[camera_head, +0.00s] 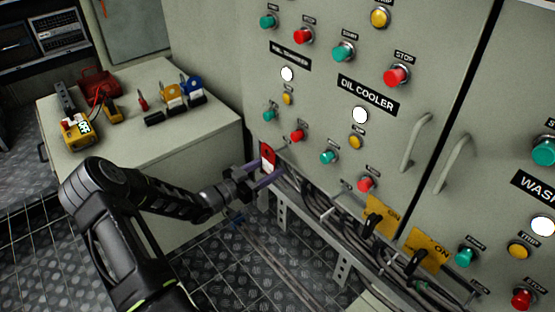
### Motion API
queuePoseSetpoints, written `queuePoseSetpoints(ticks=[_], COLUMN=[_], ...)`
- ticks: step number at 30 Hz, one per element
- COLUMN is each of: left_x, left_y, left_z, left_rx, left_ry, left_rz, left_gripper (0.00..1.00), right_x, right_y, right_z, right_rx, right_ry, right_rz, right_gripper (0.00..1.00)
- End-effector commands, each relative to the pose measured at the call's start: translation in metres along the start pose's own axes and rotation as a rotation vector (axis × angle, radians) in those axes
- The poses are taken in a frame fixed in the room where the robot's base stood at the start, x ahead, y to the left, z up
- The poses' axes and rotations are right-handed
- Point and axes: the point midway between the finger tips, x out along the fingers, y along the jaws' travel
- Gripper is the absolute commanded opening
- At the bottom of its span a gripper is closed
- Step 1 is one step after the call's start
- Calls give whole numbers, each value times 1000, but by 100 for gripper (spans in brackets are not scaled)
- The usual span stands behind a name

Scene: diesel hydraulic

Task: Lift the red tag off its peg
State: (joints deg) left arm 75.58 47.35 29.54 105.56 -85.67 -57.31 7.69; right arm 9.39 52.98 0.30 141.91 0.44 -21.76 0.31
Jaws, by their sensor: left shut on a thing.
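The red tag (267,154), with a white lower part, is upright at the lower left of the grey control cabinet's front. My left gripper (268,172) reaches it from the left, and its two purple-grey fingers are closed around the tag's lower part. The peg is too small or hidden to make out, so I cannot tell whether the tag still hangs on it. My right gripper is not in the picture.
The control cabinet (330,95) carries several buttons, lamps and two handles. Cables and a perforated metal rail (340,262) run below the tag. A grey bench (195,135) at left holds a yellow multimeter (77,130), padlocks and a red bag.

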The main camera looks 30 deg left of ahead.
Motion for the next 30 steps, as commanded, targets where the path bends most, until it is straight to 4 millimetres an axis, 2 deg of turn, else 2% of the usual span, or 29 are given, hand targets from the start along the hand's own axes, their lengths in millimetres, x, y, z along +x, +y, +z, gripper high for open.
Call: queuePoseSetpoints(ticks=[15, 30], left_x=[-22, -25], left_y=[0, 0], left_z=[1, -2], left_rx=[0, -1], left_ry=[-3, -3], left_rz=[-1, -1], left_gripper=[21, 21], right_x=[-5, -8], right_y=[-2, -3], right_z=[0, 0], right_rx=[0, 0], right_ry=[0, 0], right_rz=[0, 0], right_gripper=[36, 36])
